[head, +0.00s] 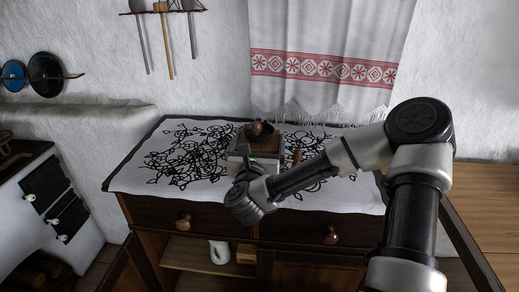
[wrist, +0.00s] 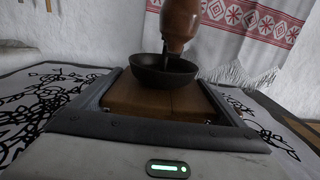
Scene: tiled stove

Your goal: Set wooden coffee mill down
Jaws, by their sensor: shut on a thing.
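The wooden coffee mill (head: 266,145) has a brown wooden box, a dark metal bowl and a turned wooden knob on top. It is upright over the white cloth of the cabinet top in the head view. My gripper (head: 256,156) is shut on its box from the near side. In the wrist view, the mill's wooden top (wrist: 165,97) sits between the dark jaws of my gripper (wrist: 160,110), with the bowl and knob beyond. The mill's underside is hidden by my gripper, so I cannot tell whether it touches the cloth.
The cabinet (head: 285,233) has a patterned white cloth (head: 180,160), with free room left of the mill. A small brown piece (head: 297,157) shows just right of my gripper. A red-banded towel (head: 320,65) hangs behind. A tiled stove (head: 45,195) stands at left, a wooden surface (head: 490,205) at right.

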